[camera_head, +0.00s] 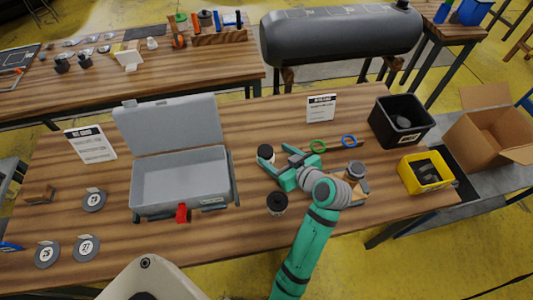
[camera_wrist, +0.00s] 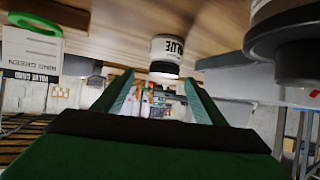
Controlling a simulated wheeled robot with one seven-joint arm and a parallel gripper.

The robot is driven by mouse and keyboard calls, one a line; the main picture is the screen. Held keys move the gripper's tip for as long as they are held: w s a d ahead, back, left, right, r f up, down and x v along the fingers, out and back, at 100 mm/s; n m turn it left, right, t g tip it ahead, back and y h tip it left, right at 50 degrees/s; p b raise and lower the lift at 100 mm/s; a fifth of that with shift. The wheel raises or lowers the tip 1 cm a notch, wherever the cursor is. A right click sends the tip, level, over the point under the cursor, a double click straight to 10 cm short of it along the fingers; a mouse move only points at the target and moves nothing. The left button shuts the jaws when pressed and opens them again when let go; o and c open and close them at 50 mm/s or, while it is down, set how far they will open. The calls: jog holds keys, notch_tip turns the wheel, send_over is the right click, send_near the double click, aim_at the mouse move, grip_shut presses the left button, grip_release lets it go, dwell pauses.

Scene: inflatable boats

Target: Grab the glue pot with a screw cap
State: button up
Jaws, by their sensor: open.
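A dark-capped pot (camera_head: 266,152) stands on the wooden table near the tips of my gripper (camera_head: 273,168). In the wrist view, which looks upside down, a white pot (camera_wrist: 166,52) with a label reading GLUE and a dark cap is ahead, between the lines of my open fingers (camera_wrist: 160,88). No contact shows. A second dark-capped pot (camera_head: 277,203) stands beside my gripper, nearer the table's front; it also shows large and partly cut off in the wrist view (camera_wrist: 290,45). I cannot tell the cap types for certain.
An open grey case (camera_head: 180,180) with a red latch stands left of the pots. Right of my gripper are a green ring (camera_head: 318,146), a blue ring (camera_head: 349,141), a black bin (camera_head: 402,120) and a yellow bin (camera_head: 427,173). A sign card (camera_head: 321,107) stands behind.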

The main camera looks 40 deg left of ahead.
aim_at(267, 153)
jog(key=x, duration=0.3)
jog(key=s+x, duration=0.1)
jog(key=x, duration=0.1)
jog(key=shift+a+f, duration=0.15)
jog(key=shift+f, duration=0.05)
jog(key=shift+w+a+f, duration=0.2)
jog(key=shift+a, duration=0.15)
jog(key=c, duration=1.2)
